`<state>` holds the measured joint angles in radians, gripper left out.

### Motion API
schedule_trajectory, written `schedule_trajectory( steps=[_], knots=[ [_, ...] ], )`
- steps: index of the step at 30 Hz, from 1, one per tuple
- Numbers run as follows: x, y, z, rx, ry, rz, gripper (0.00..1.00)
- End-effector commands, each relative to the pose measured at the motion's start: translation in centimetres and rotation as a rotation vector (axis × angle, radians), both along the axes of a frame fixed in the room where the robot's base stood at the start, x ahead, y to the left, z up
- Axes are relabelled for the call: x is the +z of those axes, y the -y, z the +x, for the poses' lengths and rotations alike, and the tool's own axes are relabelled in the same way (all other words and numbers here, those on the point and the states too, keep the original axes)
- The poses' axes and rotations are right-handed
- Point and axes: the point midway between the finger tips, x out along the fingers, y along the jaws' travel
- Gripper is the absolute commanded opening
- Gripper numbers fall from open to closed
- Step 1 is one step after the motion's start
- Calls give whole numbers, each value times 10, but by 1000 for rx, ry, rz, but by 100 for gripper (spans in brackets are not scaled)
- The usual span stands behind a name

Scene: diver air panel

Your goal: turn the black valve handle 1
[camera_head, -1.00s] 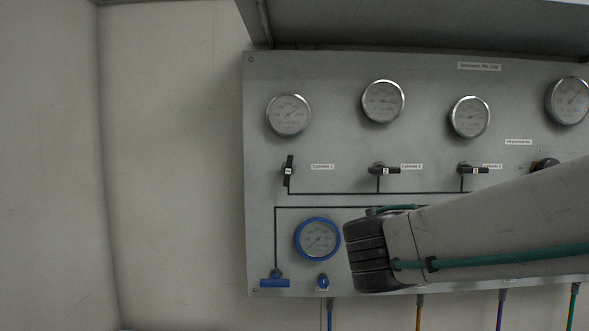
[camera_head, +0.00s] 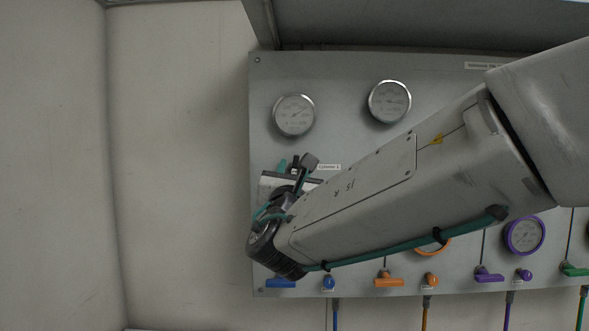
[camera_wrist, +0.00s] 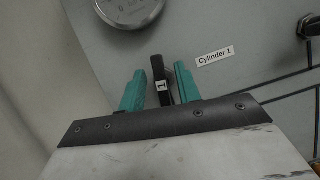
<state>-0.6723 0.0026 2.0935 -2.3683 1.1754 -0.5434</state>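My gripper (camera_wrist: 160,84) has two teal fingers, one on each side of the handle. The fingers are apart, with a visible gap between the left finger and the handle; whether the right finger touches it I cannot tell. In the head view my gripper (camera_head: 288,165) is at the handle's place beside the "Cylinder 1" label (camera_head: 329,167), and my wrist and arm hide most of the handle.
A gauge (camera_head: 294,115) is above the handle, and another gauge (camera_head: 389,101) is to its right. Another black handle (camera_wrist: 308,25) shows at the wrist view's right edge. Coloured knobs line the panel's bottom, including an orange one (camera_head: 388,281). Bare wall is left of the panel.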

Motion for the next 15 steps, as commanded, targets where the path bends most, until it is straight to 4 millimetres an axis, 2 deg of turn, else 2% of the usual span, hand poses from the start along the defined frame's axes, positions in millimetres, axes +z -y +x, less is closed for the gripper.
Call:
schedule_trajectory(
  steps=[4, 11, 12, 15],
  knots=[
    [4, 1, 8, -1, 0, 1, 33],
    [4, 1, 9, 0, 0, 1, 33],
    [4, 1, 9, 0, 0, 1, 28],
    [4, 1, 9, -1, 0, 1, 0]
  ],
)
